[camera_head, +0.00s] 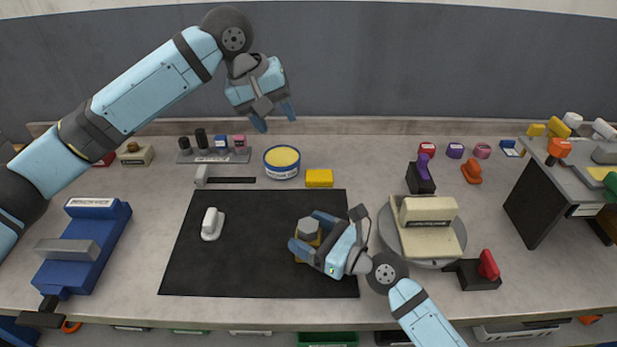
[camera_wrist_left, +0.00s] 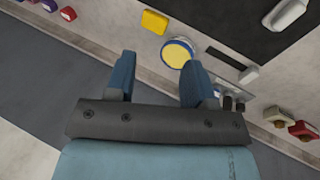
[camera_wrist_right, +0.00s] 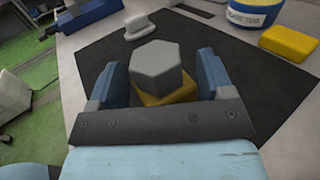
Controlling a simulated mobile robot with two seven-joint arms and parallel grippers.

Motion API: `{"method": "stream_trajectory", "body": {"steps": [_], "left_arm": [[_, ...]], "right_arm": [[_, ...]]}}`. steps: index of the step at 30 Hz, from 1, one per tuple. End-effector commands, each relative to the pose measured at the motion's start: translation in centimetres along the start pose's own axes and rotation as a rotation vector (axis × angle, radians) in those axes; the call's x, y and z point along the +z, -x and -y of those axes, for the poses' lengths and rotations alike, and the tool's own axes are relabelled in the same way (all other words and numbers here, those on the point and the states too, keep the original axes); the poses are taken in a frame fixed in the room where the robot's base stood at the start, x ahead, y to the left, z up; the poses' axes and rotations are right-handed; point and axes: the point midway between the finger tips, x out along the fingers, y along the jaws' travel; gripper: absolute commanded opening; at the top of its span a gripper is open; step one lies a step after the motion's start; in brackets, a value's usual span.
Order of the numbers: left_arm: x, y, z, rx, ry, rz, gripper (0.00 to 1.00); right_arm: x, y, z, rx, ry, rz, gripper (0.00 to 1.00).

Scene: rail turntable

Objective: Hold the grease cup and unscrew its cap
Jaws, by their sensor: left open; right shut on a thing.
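The grease cup (camera_head: 299,254) stands upright on the black mat (camera_head: 262,283), a yellow body under a grey hexagonal cap (camera_head: 308,227). In the right wrist view the grey cap (camera_wrist_right: 158,66) sits on top of the yellow body (camera_wrist_right: 168,97). My right gripper (camera_head: 307,232) is shut on the grease cup, one finger on each side; the exact contact is partly hidden. My left gripper (camera_head: 276,118) is open and empty, raised above the back of the bench. Its spread fingers (camera_wrist_left: 158,80) show in the left wrist view with nothing between them.
A white block (camera_head: 212,224) lies on the mat. Behind the mat are a hammer-like tool (camera_head: 225,180), a blue tin (camera_head: 282,170) and a yellow block (camera_head: 319,178). A blue vise (camera_head: 87,245) stands left; a round turntable (camera_head: 459,229) with a beige fixture stands right of my right gripper.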

Motion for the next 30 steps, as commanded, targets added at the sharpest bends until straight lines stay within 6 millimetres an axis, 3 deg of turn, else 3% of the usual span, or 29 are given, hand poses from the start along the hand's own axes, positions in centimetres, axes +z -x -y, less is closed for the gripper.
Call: {"method": "stream_trajectory", "body": {"steps": [3,6,10,17,30], "left_arm": [[5.0,-2.7,-2.3,-0.134,-0.084,0.056,0.49],[8.2,-4.5,-2.9,-0.238,-0.133,0.087,0.49],[10.8,-5.8,-2.9,-0.326,-0.169,0.107,0.49],[11.9,-7.5,-2.2,-0.367,-0.180,0.116,0.49],[12.4,-14.8,0.6,-0.364,-0.180,0.116,0.49]], "right_arm": [[0.0,0.0,0.0,0.000,0.000,-0.001,0.31],[0.0,0.0,0.0,0.000,0.000,-0.001,0.31],[0.0,0.0,0.0,0.000,0.000,-0.001,0.31],[0.0,0.0,0.0,0.000,0.000,0.000,0.31],[0.0,0.0,0.0,0.000,0.000,0.000,0.31]]}}
